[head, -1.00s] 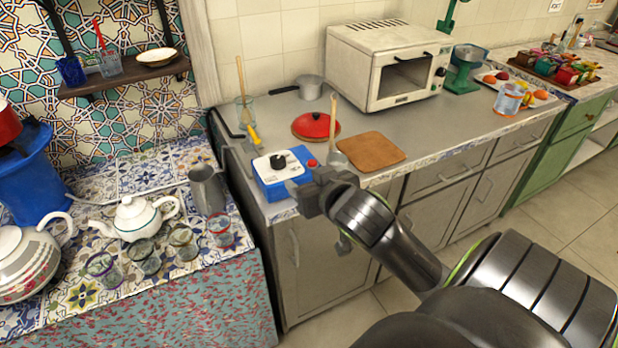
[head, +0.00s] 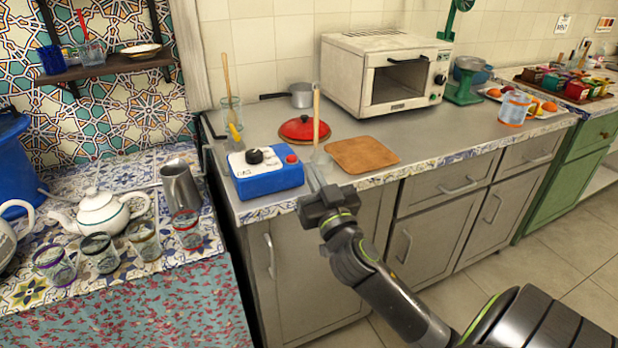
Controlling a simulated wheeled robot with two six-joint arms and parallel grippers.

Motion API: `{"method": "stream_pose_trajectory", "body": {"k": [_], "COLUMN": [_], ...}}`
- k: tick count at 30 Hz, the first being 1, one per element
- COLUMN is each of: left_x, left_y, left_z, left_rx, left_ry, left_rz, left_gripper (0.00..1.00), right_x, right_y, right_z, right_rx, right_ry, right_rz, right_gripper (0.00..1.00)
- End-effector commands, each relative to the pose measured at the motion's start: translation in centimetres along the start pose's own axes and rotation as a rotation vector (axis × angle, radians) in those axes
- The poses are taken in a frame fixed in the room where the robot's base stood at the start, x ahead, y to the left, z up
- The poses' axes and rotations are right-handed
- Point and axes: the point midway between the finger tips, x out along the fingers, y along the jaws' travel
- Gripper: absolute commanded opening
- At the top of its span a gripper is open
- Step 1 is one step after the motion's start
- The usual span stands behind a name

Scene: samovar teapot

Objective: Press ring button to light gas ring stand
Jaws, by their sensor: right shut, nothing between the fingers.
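A blue gas box (head: 268,181) with a white top marked GAS sits at the left front of the grey counter. It has a black knob (head: 255,156) on top and a red ring button (head: 291,158) at its right end. No flame shows on it. My right gripper (head: 316,180) is shut and empty at the counter's front edge, just right of the box and apart from the button. My left gripper is not in view.
A wooden board (head: 362,154), a red lid (head: 304,128) and a small pot (head: 302,95) lie behind and right of the box. A white oven (head: 385,75) stands farther back. A white teapot (head: 100,212) and several glasses stand on the tiled table at left.

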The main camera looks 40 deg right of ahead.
Motion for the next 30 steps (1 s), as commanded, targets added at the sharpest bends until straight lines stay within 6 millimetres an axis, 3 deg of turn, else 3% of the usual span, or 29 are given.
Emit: {"method": "stream_pose_trajectory", "body": {"k": [1, 4, 20, 26, 30], "left_x": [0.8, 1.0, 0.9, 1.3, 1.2], "left_y": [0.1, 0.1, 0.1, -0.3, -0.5], "left_z": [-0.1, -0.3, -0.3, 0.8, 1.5], "left_rx": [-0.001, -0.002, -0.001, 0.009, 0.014], "left_ry": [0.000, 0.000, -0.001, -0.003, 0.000], "left_rz": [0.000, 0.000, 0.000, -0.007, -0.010], "left_gripper": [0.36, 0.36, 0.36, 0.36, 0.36], "right_x": [-0.2, -0.2, 0.1, 2.3, 5.3], "right_y": [-0.2, -0.6, -0.8, -0.9, -1.1], "right_z": [1.0, 1.3, 1.2, 0.9, 0.6], "right_rx": [-0.006, -0.017, -0.024, -0.025, -0.025], "right_ry": [0.017, 0.044, 0.058, 0.059, 0.059], "right_rz": [-0.011, -0.032, -0.044, -0.044, -0.043], "right_gripper": [0.00, 0.00, 0.00, 0.00, 0.00]}}
